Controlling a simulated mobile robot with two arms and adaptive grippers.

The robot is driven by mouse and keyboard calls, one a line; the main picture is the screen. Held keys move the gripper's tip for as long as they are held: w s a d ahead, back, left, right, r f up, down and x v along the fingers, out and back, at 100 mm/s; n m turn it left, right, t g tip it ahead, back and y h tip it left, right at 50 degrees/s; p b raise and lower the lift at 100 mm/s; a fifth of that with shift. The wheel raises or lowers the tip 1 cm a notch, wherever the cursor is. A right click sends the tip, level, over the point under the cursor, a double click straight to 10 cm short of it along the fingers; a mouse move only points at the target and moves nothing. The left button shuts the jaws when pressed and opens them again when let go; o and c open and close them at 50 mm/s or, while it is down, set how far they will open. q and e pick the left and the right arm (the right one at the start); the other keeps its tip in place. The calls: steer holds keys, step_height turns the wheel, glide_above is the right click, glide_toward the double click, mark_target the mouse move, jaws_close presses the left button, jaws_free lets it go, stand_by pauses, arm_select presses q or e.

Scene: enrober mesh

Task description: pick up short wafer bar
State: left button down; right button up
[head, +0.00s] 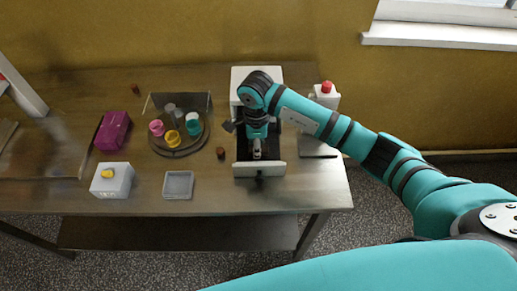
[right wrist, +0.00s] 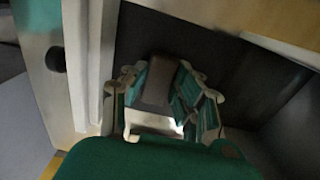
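A short brown wafer bar (right wrist: 158,80) lies in the dark bed of the machine in the right wrist view. My right gripper (right wrist: 160,88) is above it, with one finger on each side of the bar. The fingers are apart, and I see no clear grip on the bar. In the head view my right gripper (head: 257,152) points down into the narrow white-ended machine (head: 259,170) on the table. The bar is hidden there behind the gripper. My left gripper is outside the frames.
Left of the machine are a small brown piece (head: 220,153), a round stand (head: 174,151) with coloured cups, a grey tray (head: 178,186), a white box (head: 112,180) with a yellow button and a magenta box (head: 113,130). A red-topped device (head: 326,94) stands right.

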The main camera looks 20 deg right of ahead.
steer(key=shift+c, duration=0.7)
steer(key=shift+w+r, duration=0.1)
steer(key=shift+r, duration=0.45)
step_height(320, 180, up, 8)
steer(key=b, duration=0.2)
steer(key=shift+f+b, duration=0.2)
steer(key=shift+b, duration=0.15)
steer(key=s+d+n, duration=0.1)
steer(key=s+n, duration=0.1)
steer(key=n, duration=0.1)
steer(key=s+d+r+n, duration=0.1)
steer(key=s+n, duration=0.1)
steer(key=n, duration=0.2)
steer(key=s+r+n, duration=0.1)
steer(key=s+n, duration=0.1)
steer(key=n, duration=0.2)
steer(key=shift+s+d+r, duration=0.1)
steer(key=shift+s+d, duration=0.25)
steer(key=shift+d, duration=0.05)
steer(key=s+d+n, duration=0.1)
steer(key=s+n, duration=0.6)
steer(key=n, duration=0.3)
steer(key=shift+s+d, duration=0.3)
steer(key=shift+d, duration=0.05)
